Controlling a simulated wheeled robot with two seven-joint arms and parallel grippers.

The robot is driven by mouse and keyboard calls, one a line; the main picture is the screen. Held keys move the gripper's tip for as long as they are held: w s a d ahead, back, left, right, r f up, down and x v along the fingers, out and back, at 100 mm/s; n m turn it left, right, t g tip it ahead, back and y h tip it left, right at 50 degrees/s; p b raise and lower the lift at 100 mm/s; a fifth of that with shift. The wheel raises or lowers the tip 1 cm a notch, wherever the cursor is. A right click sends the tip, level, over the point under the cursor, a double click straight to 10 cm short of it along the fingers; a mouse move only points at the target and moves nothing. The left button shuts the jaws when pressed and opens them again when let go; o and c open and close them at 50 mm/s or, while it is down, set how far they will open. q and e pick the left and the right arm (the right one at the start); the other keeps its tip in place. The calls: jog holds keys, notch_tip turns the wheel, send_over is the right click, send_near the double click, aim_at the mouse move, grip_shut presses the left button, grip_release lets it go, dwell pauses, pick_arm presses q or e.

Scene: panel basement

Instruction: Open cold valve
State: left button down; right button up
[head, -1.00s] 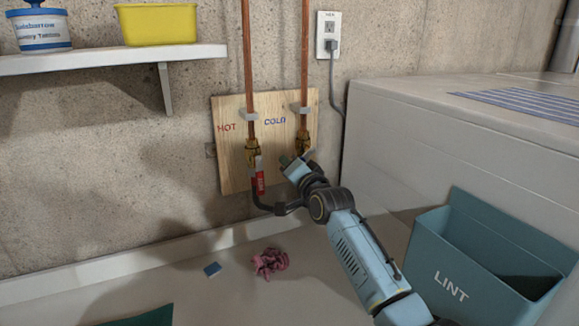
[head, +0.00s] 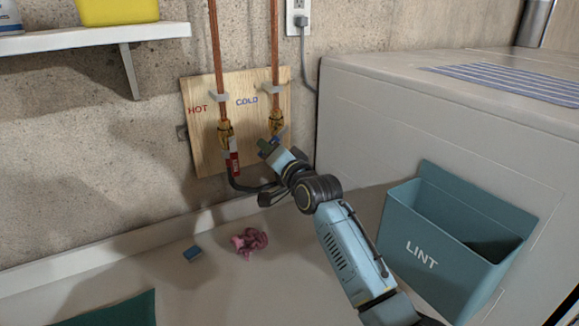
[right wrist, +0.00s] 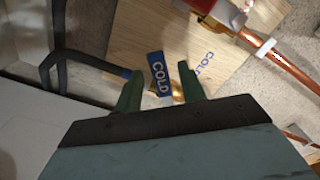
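The cold valve (head: 276,122) is a brass fitting at the foot of the right copper pipe, under the blue word COLD on the wooden board (head: 208,145). My left gripper is not in view.
The hot valve with its red handle (head: 234,158) is close to the left of my right gripper, with a dark hose below. A white appliance (head: 375,115) with a teal LINT bin (head: 400,225) stands right. A pink cloth (head: 249,242) and a blue block (head: 193,254) lie below.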

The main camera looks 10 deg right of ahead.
jog(key=v, duration=0.9)
jog(key=shift+s, duration=0.1)
